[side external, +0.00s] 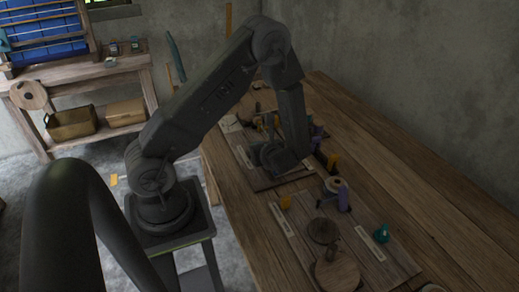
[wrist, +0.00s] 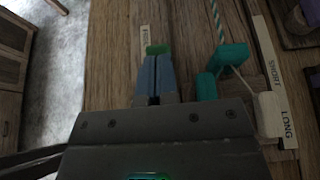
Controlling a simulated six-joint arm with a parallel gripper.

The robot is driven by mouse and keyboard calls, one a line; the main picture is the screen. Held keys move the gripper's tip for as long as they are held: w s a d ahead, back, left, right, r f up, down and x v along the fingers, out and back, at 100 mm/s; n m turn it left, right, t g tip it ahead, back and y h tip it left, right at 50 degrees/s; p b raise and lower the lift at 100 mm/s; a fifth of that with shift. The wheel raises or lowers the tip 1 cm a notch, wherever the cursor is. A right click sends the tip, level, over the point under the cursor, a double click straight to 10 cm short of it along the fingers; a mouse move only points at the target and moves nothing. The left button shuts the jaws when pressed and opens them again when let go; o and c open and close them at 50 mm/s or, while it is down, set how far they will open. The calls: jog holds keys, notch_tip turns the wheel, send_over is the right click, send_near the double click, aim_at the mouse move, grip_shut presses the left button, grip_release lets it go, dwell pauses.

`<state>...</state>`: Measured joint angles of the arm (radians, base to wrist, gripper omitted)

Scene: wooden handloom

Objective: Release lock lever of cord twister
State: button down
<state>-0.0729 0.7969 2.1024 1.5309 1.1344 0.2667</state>
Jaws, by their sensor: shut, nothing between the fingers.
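In the wrist view, my gripper (wrist: 156,68) has its two blue-grey fingers pressed together with nothing between them. A small green piece (wrist: 157,49) shows right at the fingertips; I cannot tell whether it is the lock lever or whether the fingers touch it. To the right, a teal block (wrist: 230,54) has a twisted teal-and-white cord (wrist: 217,18) running up from it and a pale strand down to a cream block (wrist: 268,112). A lower teal piece (wrist: 207,86) is partly hidden by my gripper body. In the side view, my arm hides most of this area.
A strip marked SHORT and LONG (wrist: 274,80) lies at the right, and another label strip (wrist: 145,38) is near the fingers. In the side view, spools (side external: 338,190) and round wooden discs (side external: 337,272) stand nearer on the bench. The bench's right side (side external: 420,180) is clear.

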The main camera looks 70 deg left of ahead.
jog(key=shift+a+r+h, duration=0.2)
jog(key=shift+a+h, duration=0.05)
jog(key=shift+h, duration=0.05)
jog(key=shift+a+r+h, duration=0.45)
jog(key=shift+a+h, duration=0.25)
jog(key=shift+h, duration=0.3)
jog(key=shift+a+r+h, duration=0.3)
jog(key=shift+a+h, duration=0.4)
jog(key=shift+h, duration=0.2)
jog(key=shift+a+r+h, duration=0.15)
jog(key=shift+a+h, duration=0.6)
jog(key=shift+h, duration=0.35)
jog(key=shift+a, duration=0.5)
jog(key=shift+r, duration=0.15)
jog(key=shift+r, duration=0.65)
